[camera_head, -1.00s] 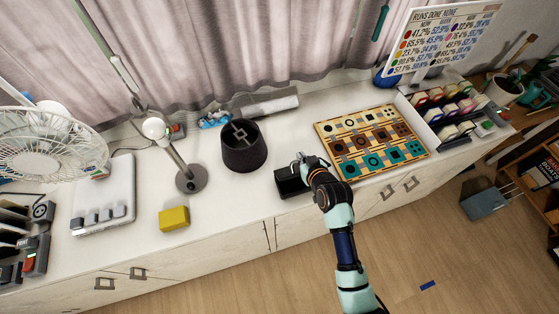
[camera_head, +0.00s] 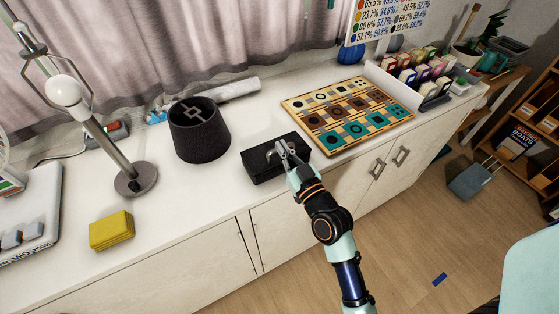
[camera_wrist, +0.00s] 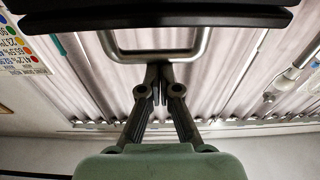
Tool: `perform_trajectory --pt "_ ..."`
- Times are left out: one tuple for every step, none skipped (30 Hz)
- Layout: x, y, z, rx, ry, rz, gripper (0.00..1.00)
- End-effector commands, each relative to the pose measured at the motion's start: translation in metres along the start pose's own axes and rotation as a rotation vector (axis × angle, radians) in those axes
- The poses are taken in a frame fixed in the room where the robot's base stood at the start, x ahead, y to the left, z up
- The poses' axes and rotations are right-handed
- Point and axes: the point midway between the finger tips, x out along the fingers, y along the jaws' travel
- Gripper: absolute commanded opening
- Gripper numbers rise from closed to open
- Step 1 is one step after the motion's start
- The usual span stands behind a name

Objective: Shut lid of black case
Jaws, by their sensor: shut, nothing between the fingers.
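The black case (camera_head: 262,170) sits near the counter's front edge in the head view and looks like a low box with its lid down or nearly down. My gripper (camera_head: 284,149) is over the case's top at its right half, and its fingers hide part of it. In the wrist view, which is upside down, the case (camera_wrist: 150,21) fills the top as two dark layers with a thin pale line between them. A metal handle loop (camera_wrist: 203,45) hangs from it. My gripper (camera_wrist: 159,76) is shut and empty by the loop; contact is unclear.
A dark lampshade (camera_head: 199,130) stands behind left of the case, and a patterned board (camera_head: 346,117) lies to its right. A yellow block (camera_head: 111,231) and a lamp (camera_head: 136,178) are at left. The counter between the yellow block and the case is clear.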

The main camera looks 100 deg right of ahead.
Motion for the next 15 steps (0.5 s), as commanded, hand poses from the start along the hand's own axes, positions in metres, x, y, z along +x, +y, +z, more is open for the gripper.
perform_trajectory --pt "-0.001 0.000 0.006 0.000 0.011 0.001 0.00" --pt "-0.001 0.001 0.005 0.000 0.016 0.001 0.00" --pt "-0.001 0.001 0.005 0.000 0.022 0.002 0.00" --pt "-0.001 0.001 0.005 0.000 0.026 0.002 0.00" --pt "-0.001 0.001 0.004 0.000 0.029 0.002 0.00" --pt "-0.001 0.001 0.004 0.000 0.031 0.002 0.00" --pt "0.000 0.001 0.002 0.000 0.030 0.002 0.00" --pt "0.000 0.001 0.001 0.000 0.030 0.002 0.00" --pt "0.000 0.001 0.001 0.000 0.029 0.002 0.00" --pt "0.000 0.001 0.002 0.000 0.029 0.002 0.00" --pt "0.000 0.001 0.002 0.000 0.029 0.002 0.00" --pt "0.000 0.001 0.001 0.000 0.029 0.002 0.00" --pt "0.000 0.001 0.000 0.000 0.029 0.002 0.00" --pt "0.001 0.000 -0.003 0.000 0.029 0.001 0.00" --pt "0.002 0.000 -0.007 0.000 0.029 0.000 0.00"
